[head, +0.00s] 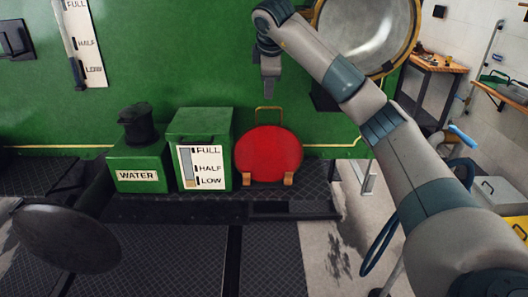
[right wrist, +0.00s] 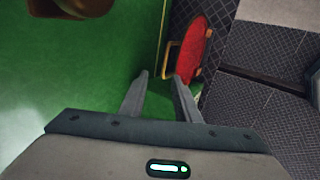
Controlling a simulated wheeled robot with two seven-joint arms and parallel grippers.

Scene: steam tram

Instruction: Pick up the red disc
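The red disc (head: 268,152) stands upright against the green wall, its lower edge in two small wooden supports (head: 288,179). A brass loop handle (head: 268,110) rises from its top. My right gripper (head: 270,96) hangs just above the handle, pointing down, and does not appear to touch it. In the right wrist view, the disc (right wrist: 194,52) and its handle (right wrist: 170,60) lie beyond the fingertips. The two fingers (right wrist: 160,82) are apart with nothing between them. My left gripper is in neither view.
A green box with a level gauge (head: 205,127) stands just left of the disc, and a green WATER box (head: 138,172) is farther left. A round brass-rimmed door (head: 368,30) is on the wall at upper right. A dark round plate (head: 65,238) is at lower left.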

